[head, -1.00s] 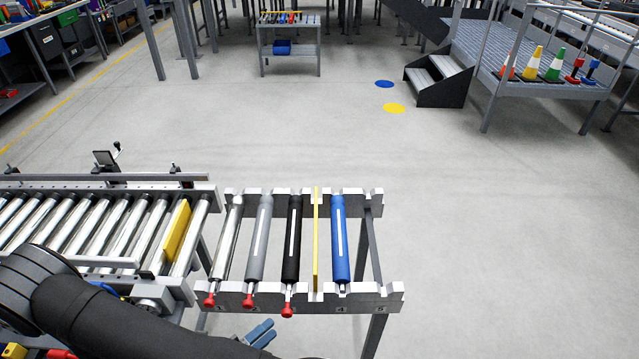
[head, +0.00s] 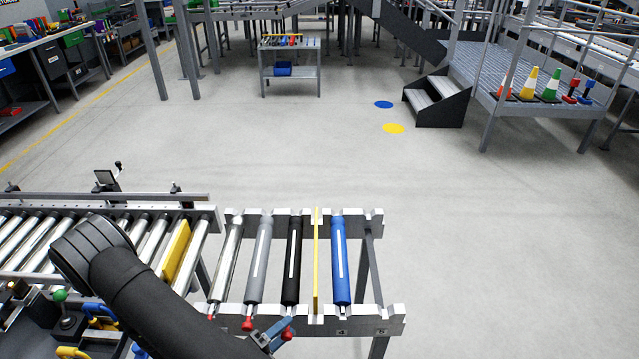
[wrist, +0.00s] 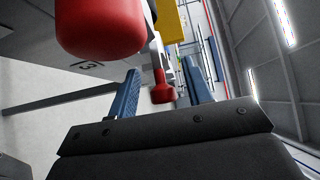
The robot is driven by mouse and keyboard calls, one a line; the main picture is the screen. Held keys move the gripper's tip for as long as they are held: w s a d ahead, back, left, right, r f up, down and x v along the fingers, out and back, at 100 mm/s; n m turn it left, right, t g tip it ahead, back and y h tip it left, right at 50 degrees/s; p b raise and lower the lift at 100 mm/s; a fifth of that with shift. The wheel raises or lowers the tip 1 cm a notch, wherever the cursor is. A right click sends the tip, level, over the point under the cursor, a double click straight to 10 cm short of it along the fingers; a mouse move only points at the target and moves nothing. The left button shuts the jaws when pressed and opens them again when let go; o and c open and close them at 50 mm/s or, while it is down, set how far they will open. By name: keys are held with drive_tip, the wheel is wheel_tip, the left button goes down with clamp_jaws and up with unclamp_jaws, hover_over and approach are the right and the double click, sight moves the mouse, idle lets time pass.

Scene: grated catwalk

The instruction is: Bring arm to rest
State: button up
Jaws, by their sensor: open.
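My gripper (head: 274,333) shows as blue fingers at the front edge of the roller rack (head: 365,322), beside the black roller's (head: 293,262) red end cap (head: 288,334). In the wrist view my gripper (wrist: 162,82) is open, its two blue fingers spread apart. A red cap (wrist: 162,90) shows in the gap between them, seemingly beyond the tips; nothing looks gripped. A second red cap (wrist: 100,22) looms large and close at upper left. I cannot tell whether a finger touches anything. My black arm crosses the lower left of the head view.
The rack also bears silver (head: 226,262), grey (head: 259,262) and blue (head: 340,262) rollers and a yellow divider (head: 316,262). A roller conveyor (head: 110,205) adjoins at left. Open floor (head: 480,230) lies right of the rack. Cones (head: 528,83) stand on a far platform.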

drive_tip(key=v, duration=1)
drive_tip(key=shift+s+a, duration=0.2)
